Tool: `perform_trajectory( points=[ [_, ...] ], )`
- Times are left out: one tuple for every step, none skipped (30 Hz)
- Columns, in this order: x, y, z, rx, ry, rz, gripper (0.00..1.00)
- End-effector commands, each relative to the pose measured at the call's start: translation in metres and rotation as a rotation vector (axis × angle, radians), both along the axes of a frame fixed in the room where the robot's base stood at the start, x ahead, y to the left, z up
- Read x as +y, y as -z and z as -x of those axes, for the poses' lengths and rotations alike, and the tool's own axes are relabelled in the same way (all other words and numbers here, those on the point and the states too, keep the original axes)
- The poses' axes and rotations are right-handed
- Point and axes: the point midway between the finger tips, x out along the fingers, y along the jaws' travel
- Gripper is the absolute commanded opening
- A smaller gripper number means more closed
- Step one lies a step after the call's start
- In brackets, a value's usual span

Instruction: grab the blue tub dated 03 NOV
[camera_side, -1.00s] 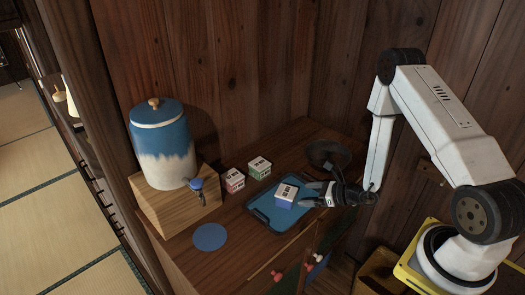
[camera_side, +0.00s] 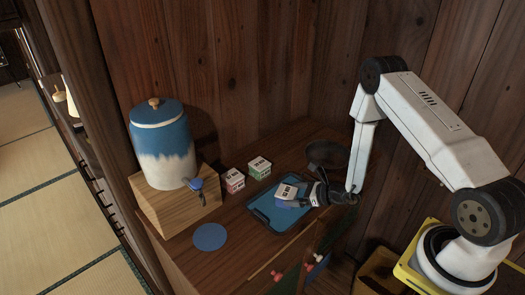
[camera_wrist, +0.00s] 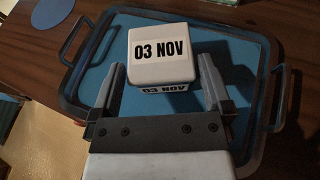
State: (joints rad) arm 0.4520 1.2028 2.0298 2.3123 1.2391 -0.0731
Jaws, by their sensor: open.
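The tub dated 03 NOV (camera_wrist: 164,52) has a white lid with black lettering, and the same date shows on its front face. In the side view the tub (camera_side: 287,190) stands on the blue tray (camera_side: 264,222), its blue sides partly hidden by my gripper. My gripper (camera_wrist: 161,68) is open, with one finger to the left and one to the right of the tub's near part. Gaps show between the fingers and the tub. My gripper (camera_side: 300,197) reaches in from the right in the side view.
A pink tub (camera_side: 232,181) and a green tub (camera_side: 259,167) stand left of and behind the tray. A blue-and-white dispenser (camera_side: 163,150) stands on a wooden box (camera_side: 178,208). A flat blue disc (camera_side: 209,237) lies in front. A dark bowl (camera_side: 326,154) is behind my gripper.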

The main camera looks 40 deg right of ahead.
Motion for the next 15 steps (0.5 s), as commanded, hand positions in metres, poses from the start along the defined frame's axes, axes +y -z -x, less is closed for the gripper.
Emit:
perform_trajectory(
  points=[
    [0.003,0.003,-0.006,-0.001,-0.003,0.001,1.00],
    [0.004,0.004,-0.009,-0.001,-0.003,-0.001,1.00],
    [0.006,0.006,-0.012,0.000,-0.003,0.000,1.00],
    [0.006,0.008,-0.015,0.001,-0.002,0.001,1.00],
    [0.007,0.009,-0.018,0.001,-0.002,0.001,1.00],
    [0.009,0.010,-0.020,0.001,-0.002,0.001,1.00],
    [0.010,0.011,-0.022,0.001,-0.003,0.000,1.00],
    [0.010,0.011,-0.024,0.000,-0.002,0.000,1.00],
    [0.011,0.012,-0.025,0.000,-0.002,-0.001,1.00],
    [0.011,0.012,-0.026,0.000,-0.001,0.000,1.00],
    [0.011,0.012,-0.026,0.001,-0.001,-0.001,1.00],
    [0.011,0.012,-0.026,0.001,0.000,0.000,1.00],
    [0.011,0.012,-0.026,0.001,0.000,0.000,1.00],
    [0.011,0.012,-0.026,0.001,0.000,0.000,1.00],
    [0.011,0.012,-0.026,0.001,0.000,0.000,1.00]
  ],
)
